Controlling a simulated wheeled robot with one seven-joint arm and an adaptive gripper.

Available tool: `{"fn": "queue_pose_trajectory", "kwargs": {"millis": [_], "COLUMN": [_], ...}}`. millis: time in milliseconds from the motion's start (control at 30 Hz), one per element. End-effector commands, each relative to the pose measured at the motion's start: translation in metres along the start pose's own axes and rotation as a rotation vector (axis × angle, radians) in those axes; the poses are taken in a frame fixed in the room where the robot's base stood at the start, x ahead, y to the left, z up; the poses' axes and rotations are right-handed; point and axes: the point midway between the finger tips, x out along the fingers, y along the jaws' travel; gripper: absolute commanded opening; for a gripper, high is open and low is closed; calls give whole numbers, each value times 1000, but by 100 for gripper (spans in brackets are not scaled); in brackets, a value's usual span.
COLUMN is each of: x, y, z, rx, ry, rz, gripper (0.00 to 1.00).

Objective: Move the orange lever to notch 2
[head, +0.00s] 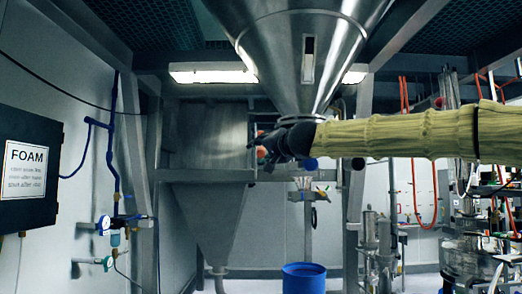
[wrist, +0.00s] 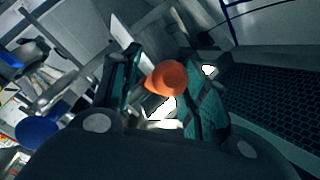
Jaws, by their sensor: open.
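The orange lever shows in the wrist view as a rounded orange end (wrist: 167,79) between the two teal finger pads of my gripper (wrist: 162,72). The pads stand apart on either side of it, and the right pad looks closer to it. I cannot tell whether either pad touches it. In the head view my gripper (head: 258,148) is at the end of the sleeved arm, just below and left of the steel cone's outlet. A small orange-red spot (head: 261,152) shows among the fingers there. The notches and the rest of the lever are hidden or too small to tell.
The large steel cone (head: 305,55) hangs above my arm. A grey metal hopper (head: 208,165) stands behind to the left. A blue drum (head: 304,278) is on the floor below. Red hoses and steel equipment (head: 470,250) fill the right side.

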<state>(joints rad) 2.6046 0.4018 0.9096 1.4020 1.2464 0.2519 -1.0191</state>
Motion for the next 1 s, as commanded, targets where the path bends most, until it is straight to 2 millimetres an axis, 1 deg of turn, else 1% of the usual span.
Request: {"fn": "queue_pose_trajectory", "kwargs": {"millis": [100,367,400,467,500,633,867,1000], "x": [5,6,6,6,6,6,6,11], "y": [0,0,0,0,0,0,1,2], "z": [0,0,0,0,0,0,2,10], "rx": [1,0,0,0,0,0,0,-8], "ry": [0,0,0,0,0,0,1,3], "rz": [1,0,0,0,0,0,-1,-16], "gripper": [44,44,42,32,24,1,0,0]}}
